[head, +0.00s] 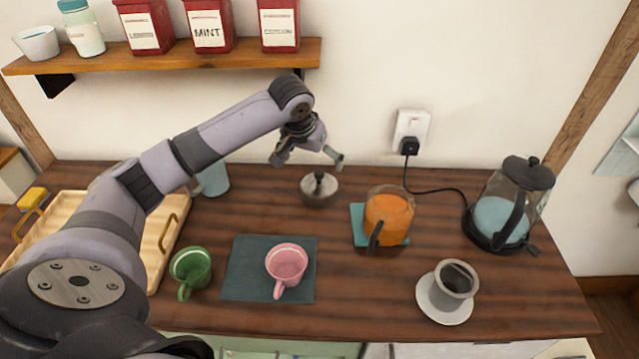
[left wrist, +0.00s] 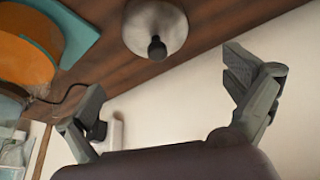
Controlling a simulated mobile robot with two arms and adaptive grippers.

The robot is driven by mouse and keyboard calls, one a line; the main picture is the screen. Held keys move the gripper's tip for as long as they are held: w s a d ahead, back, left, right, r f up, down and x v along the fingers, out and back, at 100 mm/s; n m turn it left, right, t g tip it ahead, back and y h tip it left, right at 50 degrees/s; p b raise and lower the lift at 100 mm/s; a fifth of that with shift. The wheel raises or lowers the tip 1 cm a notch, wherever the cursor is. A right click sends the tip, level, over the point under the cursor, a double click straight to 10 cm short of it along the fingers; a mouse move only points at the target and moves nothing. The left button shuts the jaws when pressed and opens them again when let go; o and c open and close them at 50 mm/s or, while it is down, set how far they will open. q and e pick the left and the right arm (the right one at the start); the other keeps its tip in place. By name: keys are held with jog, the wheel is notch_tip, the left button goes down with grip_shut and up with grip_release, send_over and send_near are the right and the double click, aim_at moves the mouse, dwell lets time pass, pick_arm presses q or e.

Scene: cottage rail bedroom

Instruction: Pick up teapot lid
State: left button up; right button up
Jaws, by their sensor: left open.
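The teapot lid (head: 319,190) is a round metal lid with a dark knob, lying on the wooden counter near the wall. It also shows in the left wrist view (left wrist: 155,22), at the top, knob toward the camera. My left gripper (head: 309,162) is open and empty just above the lid and toward the wall, apart from it. In the left wrist view its two fingers (left wrist: 165,107) are spread wide with nothing between them. The glass teapot (head: 389,212) with orange contents stands without a lid on a teal mat, right of the lid. My right gripper is not in view.
A pink cup (head: 287,264) stands on a dark mat (head: 240,285), with a green cup (head: 190,268) to its left. A kettle (head: 507,205) and a grey cup on a saucer (head: 432,305) stand at right. A wooden tray (head: 165,250) is at left. A shelf (head: 230,55) hangs above.

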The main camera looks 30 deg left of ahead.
aim_at(318, 172)
pick_arm(q)
jog(key=x, duration=0.6)
jog(key=shift+w+f+p, duration=0.15)
jog(key=shift+f+p, duration=0.05)
jog(key=shift+p, duration=0.15)
jog(key=x, duration=0.2)
jog(key=p+x, duration=0.1)
jog(key=x, duration=0.1)
jog(key=shift+s+d+f, duration=0.15)
jog(key=shift+s+d, duration=0.05)
jog(key=shift+d, duration=0.05)
jog(key=shift+w+f, duration=0.25)
jog(key=shift+f, duration=0.2)
jog(key=shift+s, duration=0.1)
jog(key=shift+c, duration=0.5)
jog(key=c, duration=1)
